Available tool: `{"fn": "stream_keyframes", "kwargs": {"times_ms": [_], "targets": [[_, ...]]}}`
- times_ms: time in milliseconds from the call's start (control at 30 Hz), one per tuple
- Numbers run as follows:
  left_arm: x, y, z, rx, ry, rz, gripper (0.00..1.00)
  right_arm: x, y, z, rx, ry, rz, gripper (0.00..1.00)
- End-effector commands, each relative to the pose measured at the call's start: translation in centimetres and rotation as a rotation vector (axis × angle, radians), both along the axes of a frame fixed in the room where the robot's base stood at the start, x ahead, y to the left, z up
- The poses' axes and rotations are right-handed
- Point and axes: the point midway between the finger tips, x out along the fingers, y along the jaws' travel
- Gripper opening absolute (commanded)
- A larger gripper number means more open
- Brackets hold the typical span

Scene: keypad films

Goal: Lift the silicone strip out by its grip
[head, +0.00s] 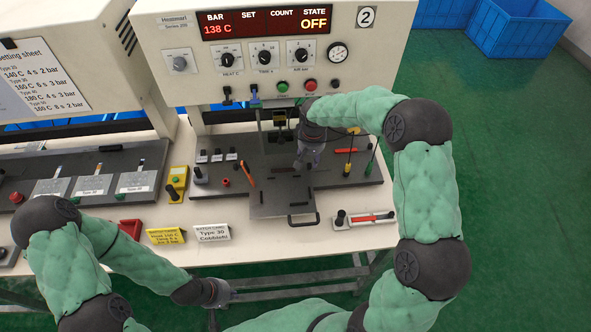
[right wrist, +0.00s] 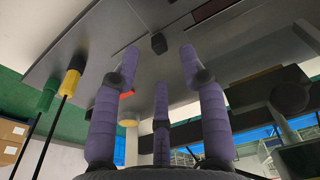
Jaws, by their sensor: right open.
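Several narrow pieces could be the silicone strip, and I cannot tell which one is. An orange-red piece (head: 346,150) lies on the dark bed right of my right gripper, and a red strip (head: 372,218) lies in a pale holder at the bench front. My right gripper (head: 302,164) is over the middle of the bed. In the right wrist view its purple fingers (right wrist: 160,70) are spread and empty. A small black knob (right wrist: 159,43) shows on the grey plate beyond the fingertips. My left gripper (head: 215,292) hangs low by the bench's front edge; its fingers are unclear.
The press panel (head: 265,60) stands behind the bed and its display reads 138 C, OFF. A sliding plate with a handle (head: 303,221) projects forward. Label cards (head: 211,232) stand front left.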

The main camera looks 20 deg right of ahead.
Motion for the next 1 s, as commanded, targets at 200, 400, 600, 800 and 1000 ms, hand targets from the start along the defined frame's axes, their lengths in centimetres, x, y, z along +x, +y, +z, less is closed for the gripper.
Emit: {"fn": "stream_keyframes", "kwargs": {"times_ms": [200,400,600,800,1000], "targets": [[0.0,0.0,-0.6,0.0,0.0,0.0,0.0,0.5,-0.3,-3.0,0.0,0.005,0.0,0.43],[0.0,0.0,-0.8,0.0,0.0,0.0,0.0,0.9,-0.4,-4.7,0.0,0.001,0.001,0.43],[0.0,0.0,-0.7,0.0,0.0,0.0,0.0,0.9,-0.4,-4.6,0.0,0.0,0.001,0.4],[0.0,0.0,-0.7,0.0,0.0,0.0,0.0,0.9,-0.4,-4.7,0.0,0.001,0.001,0.0],[0.0,0.0,-0.7,0.0,0.0,0.0,0.0,0.9,-0.3,-4.7,0.001,0.001,0.001,0.0]]}}
